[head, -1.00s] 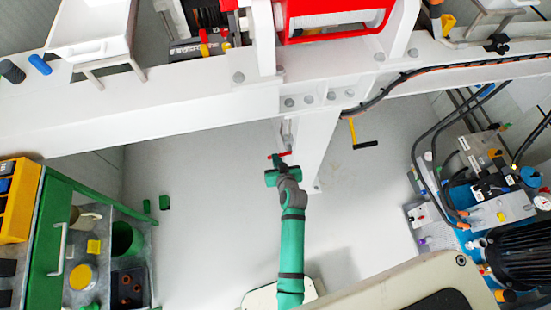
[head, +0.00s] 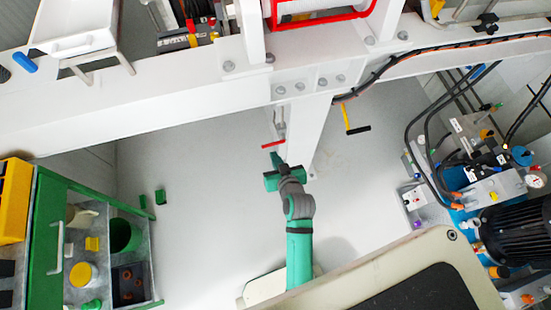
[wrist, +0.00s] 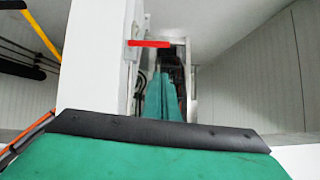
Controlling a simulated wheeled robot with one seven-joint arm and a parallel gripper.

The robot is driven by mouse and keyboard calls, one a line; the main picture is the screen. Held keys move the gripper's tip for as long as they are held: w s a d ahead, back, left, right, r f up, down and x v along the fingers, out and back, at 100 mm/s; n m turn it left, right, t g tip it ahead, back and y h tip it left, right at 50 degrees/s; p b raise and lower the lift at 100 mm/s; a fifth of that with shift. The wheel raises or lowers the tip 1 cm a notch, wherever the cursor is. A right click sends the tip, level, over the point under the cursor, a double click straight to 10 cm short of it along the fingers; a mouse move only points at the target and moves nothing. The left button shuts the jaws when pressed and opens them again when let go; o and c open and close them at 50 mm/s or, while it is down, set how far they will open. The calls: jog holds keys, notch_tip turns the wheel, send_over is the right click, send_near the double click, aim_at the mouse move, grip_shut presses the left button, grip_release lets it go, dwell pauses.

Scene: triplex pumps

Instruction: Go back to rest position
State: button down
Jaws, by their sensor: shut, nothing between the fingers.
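My green and dark grey arm reaches up through the middle of the head view. My gripper (head: 276,160) is at its far end, shut and empty, just below a small red handle (head: 273,144) and apart from it as far as I can see. The red handle also shows in the wrist view (wrist: 150,43), on a white post. A green part of mine with a black edge fills the bottom of the wrist view.
A white beam (head: 130,110) crosses overhead, with a white post (head: 306,130) beside my gripper. A yellow-and-black handle (head: 349,120) hangs to the right. A green cabinet (head: 45,235) stands left; pumps and hoses (head: 490,190) stand right. Pale floor (head: 215,210) lies clear between.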

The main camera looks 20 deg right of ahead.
jog(key=shift+s+r, duration=0.3)
jog(key=shift+s, duration=0.1)
jog(key=shift+w, duration=0.1)
